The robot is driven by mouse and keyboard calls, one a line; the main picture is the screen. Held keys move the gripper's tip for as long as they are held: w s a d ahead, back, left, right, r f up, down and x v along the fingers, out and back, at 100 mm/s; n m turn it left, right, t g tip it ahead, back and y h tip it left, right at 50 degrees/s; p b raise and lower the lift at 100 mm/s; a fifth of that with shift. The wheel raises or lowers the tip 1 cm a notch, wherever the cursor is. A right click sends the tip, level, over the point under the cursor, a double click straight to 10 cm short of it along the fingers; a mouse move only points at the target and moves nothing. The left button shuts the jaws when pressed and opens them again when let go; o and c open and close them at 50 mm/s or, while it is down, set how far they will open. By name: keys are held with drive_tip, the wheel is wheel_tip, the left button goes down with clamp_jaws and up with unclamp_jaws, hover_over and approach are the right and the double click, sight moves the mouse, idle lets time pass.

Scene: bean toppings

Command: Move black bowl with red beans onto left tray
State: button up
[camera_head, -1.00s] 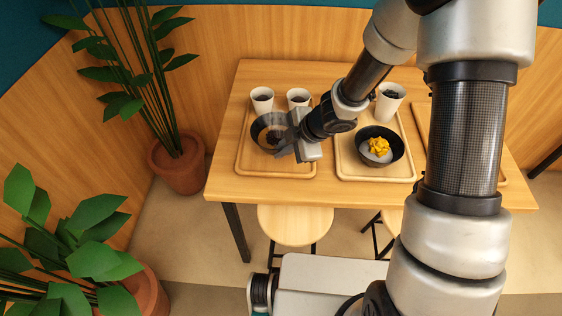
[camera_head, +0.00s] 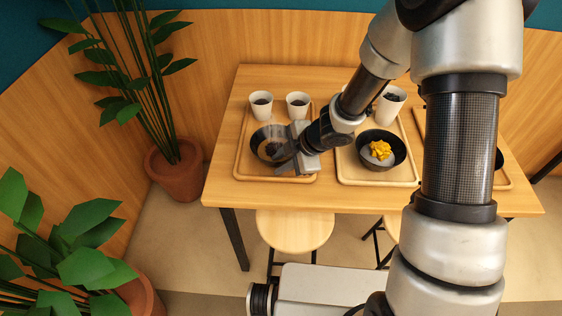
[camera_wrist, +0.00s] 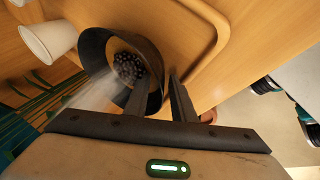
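A dark bowl (camera_head: 262,137) holding small dark beans sits at the left tray (camera_head: 243,174), in its front middle part. In the wrist view the bowl (camera_wrist: 92,52) shows the dark beans (camera_wrist: 128,66) inside. My gripper (camera_head: 280,160) is at the bowl's right front side. In the wrist view my gripper (camera_wrist: 160,82) has its two fingers apart, one inside the bowl and one outside, astride the wall. I see no firm grip on the wall. A pale blurred streak crosses the bowl in the wrist view.
Two white cups (camera_head: 261,104) (camera_head: 298,104) stand behind the bowl on the left tray. The middle tray (camera_head: 378,182) holds a dark bowl with yellow topping (camera_head: 380,150) and a white cup (camera_head: 391,104). Another tray at the right is mostly hidden by my arm. Stools stand before the table.

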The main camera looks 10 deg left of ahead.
drive_tip(key=p+v, duration=0.6)
drive_tip(key=v, duration=0.6)
